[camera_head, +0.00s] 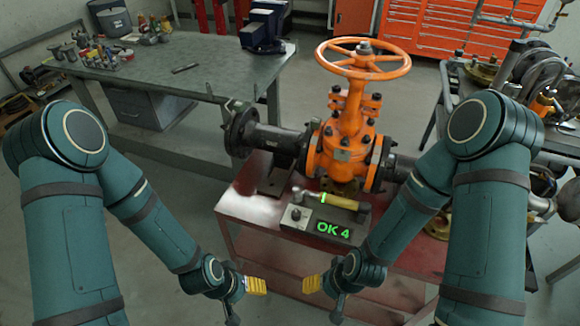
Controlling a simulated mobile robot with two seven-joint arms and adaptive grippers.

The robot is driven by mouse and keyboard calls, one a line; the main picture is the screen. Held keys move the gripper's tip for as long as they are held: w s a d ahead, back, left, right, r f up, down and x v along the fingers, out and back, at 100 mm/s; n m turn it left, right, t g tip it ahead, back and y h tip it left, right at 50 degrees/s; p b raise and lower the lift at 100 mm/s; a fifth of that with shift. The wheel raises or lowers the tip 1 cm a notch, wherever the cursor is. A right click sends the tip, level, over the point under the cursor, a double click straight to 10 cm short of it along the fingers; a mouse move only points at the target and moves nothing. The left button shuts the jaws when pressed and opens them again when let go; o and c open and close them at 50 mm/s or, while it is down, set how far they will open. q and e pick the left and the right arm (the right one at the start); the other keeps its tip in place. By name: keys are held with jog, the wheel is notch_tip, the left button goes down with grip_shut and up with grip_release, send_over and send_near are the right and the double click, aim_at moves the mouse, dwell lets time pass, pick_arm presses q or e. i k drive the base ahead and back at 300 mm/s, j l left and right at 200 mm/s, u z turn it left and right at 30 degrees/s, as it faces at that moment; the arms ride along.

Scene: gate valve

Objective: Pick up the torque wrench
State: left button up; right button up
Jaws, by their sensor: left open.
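The torque wrench (342,202) has a yellow handle with a bright green band near its left end. It lies across the top of a dark tester block (298,217) whose green display reads "OK 4". My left gripper (244,296) is open and empty, below and to the left of the block in the picture. My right gripper (325,296) also looks open and empty, below the block. Both are apart from the wrench.
An orange gate valve (344,135) with a handwheel stands on the red table (253,196), just behind the wrench. A grey workbench (212,66) with loose parts is at the left. A cluttered cart is at the right.

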aim_at(299, 191)
jog(key=i+l+z, duration=0.15)
jog(key=z, duration=0.25)
jog(key=i+l+z, duration=0.15)
jog(key=z, duration=0.25)
jog(key=i+l+z, duration=0.2)
jog(key=z, duration=0.2)
